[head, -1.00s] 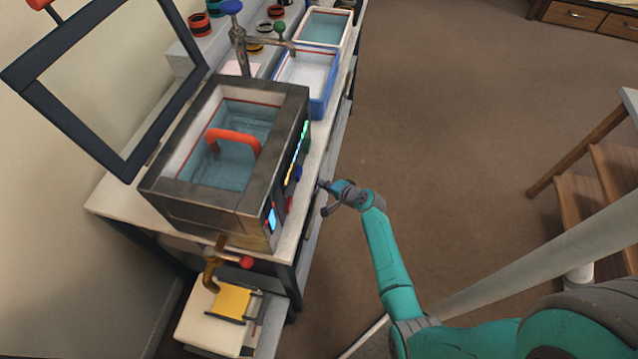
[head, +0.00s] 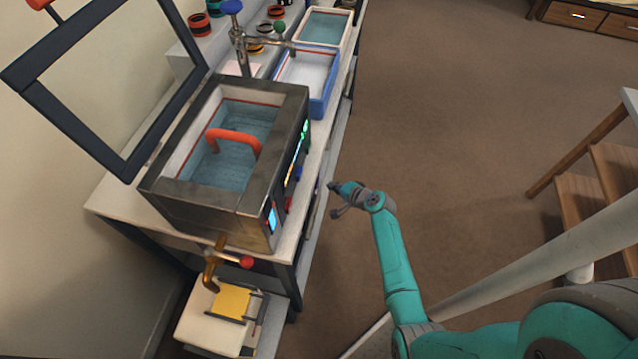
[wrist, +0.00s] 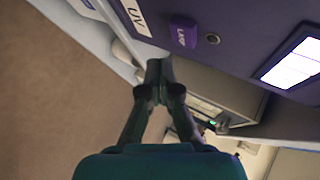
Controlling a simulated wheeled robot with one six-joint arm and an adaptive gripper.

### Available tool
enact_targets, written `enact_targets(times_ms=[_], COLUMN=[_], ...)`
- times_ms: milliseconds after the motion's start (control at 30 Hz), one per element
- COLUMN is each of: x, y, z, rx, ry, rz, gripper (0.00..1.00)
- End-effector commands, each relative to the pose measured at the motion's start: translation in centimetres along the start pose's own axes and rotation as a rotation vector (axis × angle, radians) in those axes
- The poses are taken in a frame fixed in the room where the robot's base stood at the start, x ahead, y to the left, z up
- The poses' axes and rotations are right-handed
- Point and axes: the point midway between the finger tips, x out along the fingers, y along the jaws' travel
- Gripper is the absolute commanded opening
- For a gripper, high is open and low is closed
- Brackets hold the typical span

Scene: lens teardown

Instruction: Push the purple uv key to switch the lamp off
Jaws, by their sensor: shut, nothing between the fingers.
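The purple uv key (wrist: 184,30) sits on a dark purplish panel near the top of the wrist view. A small round dot (wrist: 212,39) beside it looks dull, not lit. In the head view my gripper (head: 336,191) hangs just right of the bench front, with a gap. I cannot make out the key in the head view, nor identify the lamp itself.
A bright white panel (wrist: 293,62) glows right of the key. In the head view, a metal-rimmed water tank (head: 275,92) with a red handle (head: 235,137) stands on the bench. A brass tap (head: 212,268) sticks out below it. Open floor (head: 440,130) lies right of the bench.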

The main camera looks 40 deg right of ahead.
Motion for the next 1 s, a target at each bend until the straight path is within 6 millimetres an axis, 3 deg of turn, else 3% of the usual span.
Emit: enact_targets(times_ms=[433, 1000], x=[-2.5, -2.7], y=[1.8, 1.9], z=[-1.9, -1.9], rx=[0.0, 0.0], ry=[0.002, 0.0], rz=[0.0, 0.0], gripper=[0.0, 0.0])
